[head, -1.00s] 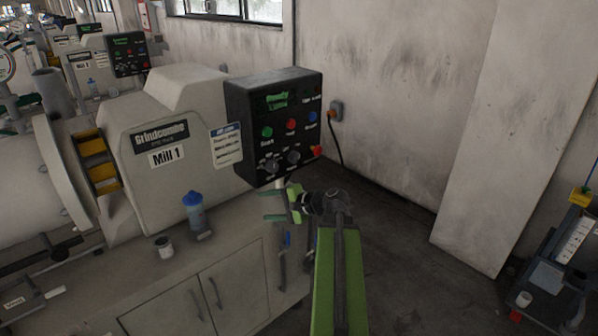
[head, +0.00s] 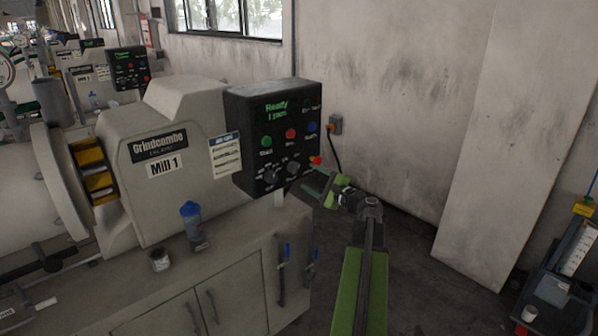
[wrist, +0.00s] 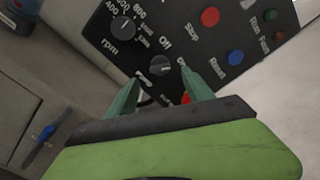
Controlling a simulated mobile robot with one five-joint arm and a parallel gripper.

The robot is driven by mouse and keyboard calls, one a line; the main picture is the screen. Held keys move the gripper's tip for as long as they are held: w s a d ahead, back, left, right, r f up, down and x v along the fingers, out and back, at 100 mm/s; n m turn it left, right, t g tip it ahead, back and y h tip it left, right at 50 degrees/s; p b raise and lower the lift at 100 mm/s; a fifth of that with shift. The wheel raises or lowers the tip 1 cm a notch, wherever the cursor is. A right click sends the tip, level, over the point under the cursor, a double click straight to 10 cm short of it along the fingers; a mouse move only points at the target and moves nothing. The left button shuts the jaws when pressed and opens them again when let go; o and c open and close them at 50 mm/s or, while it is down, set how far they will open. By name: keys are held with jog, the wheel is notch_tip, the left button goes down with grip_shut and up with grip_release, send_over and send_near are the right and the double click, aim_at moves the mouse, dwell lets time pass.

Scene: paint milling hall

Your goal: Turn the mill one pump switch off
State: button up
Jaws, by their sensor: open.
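The mill one control box (head: 276,140) is black and stands at the right end of Mill 1 (head: 170,155). Its lower right dark knob (head: 293,168) appears in the wrist view as a round switch (wrist: 160,66) with an "Off" label beside it. The box carries no readable pump name, and I cannot tell the switch's setting. My gripper (head: 311,182) is open, with green fingers pointing at the lower part of the box. In the wrist view my fingertips (wrist: 161,75) lie on either side of the switch's lower edge in the picture; contact is not visible.
An rpm dial (wrist: 123,27) sits left of the switch. Red (wrist: 210,17) and blue (wrist: 236,57) buttons lie to its right. A red knob (head: 317,161) is at the box's lower corner.

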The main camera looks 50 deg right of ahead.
aim_at(296, 170)
jog(key=w, duration=0.7)
jog(key=shift+d, duration=0.2)
